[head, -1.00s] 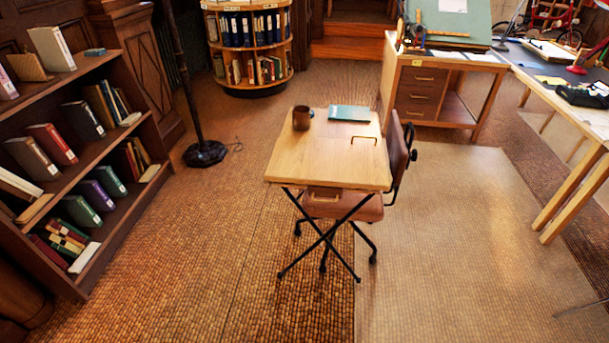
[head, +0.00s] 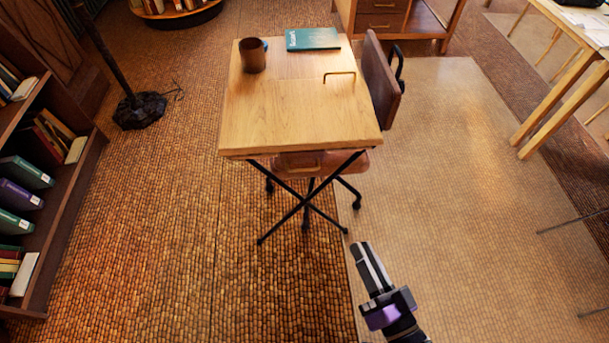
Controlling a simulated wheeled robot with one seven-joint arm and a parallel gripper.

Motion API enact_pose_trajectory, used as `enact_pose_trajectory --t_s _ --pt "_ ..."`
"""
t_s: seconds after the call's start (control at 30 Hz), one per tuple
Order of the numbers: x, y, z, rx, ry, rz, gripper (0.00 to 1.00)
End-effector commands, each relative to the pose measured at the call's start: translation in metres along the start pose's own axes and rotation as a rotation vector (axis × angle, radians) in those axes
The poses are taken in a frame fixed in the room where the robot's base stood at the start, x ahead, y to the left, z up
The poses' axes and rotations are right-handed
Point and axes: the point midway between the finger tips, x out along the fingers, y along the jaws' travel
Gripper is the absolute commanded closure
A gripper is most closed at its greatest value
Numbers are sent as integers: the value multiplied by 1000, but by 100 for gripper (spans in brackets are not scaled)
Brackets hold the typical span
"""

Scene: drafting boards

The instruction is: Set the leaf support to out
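A small wooden table (head: 290,118) with crossed black legs stands ahead of me, with a seam across its top. A thin brass-coloured wire handle (head: 340,74) stands on the right part of the top. I see nothing held.
A brown mug (head: 252,56) and a teal book (head: 313,38) lie on the table's far part. A brown office chair (head: 381,80) stands against its right and underside. A bookshelf (head: 62,205) is at left, a lamp base (head: 139,109) beyond it. The floor in front is clear.

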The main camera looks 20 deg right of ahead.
Motion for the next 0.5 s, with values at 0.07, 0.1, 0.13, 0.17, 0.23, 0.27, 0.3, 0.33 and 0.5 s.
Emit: enact_pose_trajectory --t_s 0.07,0.1,0.13,0.17,0.23,0.27,0.3,0.33,0.5 --pt "34 17 26 118 49 -15 82" --pt "49 23 35 179 73 -18 82" --pt "61 28 42 226 91 -21 82" --pt "73 32 49 271 108 -23 82" --pt "102 40 64 379 148 -26 82" --pt "114 43 70 424 165 -27 82" --pt "130 46 78 483 187 -27 82" --pt "141 48 84 526 202 -27 82" --pt "194 54 109 725 275 -20 82"
